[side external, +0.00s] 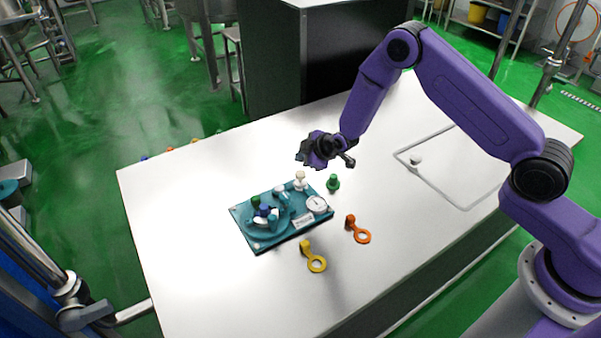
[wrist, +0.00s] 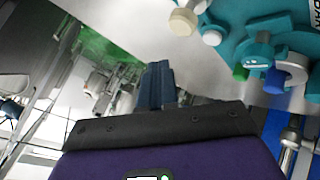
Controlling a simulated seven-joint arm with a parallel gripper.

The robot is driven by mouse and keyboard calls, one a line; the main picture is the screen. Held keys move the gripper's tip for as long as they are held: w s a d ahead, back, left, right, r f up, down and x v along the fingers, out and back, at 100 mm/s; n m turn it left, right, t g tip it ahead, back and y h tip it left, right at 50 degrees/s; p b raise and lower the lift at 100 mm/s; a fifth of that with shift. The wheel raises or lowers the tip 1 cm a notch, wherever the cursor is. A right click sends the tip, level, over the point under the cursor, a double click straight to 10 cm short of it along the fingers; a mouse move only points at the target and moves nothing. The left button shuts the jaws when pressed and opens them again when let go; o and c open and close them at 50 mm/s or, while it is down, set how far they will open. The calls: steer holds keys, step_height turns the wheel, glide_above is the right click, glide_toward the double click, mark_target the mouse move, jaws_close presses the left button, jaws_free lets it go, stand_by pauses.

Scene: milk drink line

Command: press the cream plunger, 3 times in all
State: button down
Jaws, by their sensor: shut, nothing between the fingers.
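The cream plunger (side external: 300,178) stands upright at the back edge of a teal panel (side external: 291,235) on the white table. In the wrist view, a cream knob (wrist: 183,21), which looks like the plunger's top, is at the top, beyond my fingers and a little to their right. My gripper (side external: 304,155) is in the air above and behind the plunger, tilted, with a visible gap between them. In the wrist view its dark fingers (wrist: 158,82) are closed together and empty. How far the plunger is pushed in cannot be told.
The panel also carries a round dial (side external: 317,204) and a teal turning part with blue and green knobs. A green knobbed piece (side external: 333,182) stands right of the plunger. Orange (side external: 358,235) and yellow (side external: 315,262) ringed pieces lie in front.

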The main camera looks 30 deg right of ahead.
mark_target(302, 174)
steer(key=shift+r, duration=1.15)
stand_by(1.7)
step_height(302, 174, up, 4)
steer(key=shift+f, duration=0.1)
stand_by(0.4)
steer(key=shift+f, duration=4.4)
steer(key=shift+f, duration=0.1)
steer(key=shift+f, duration=0.3)
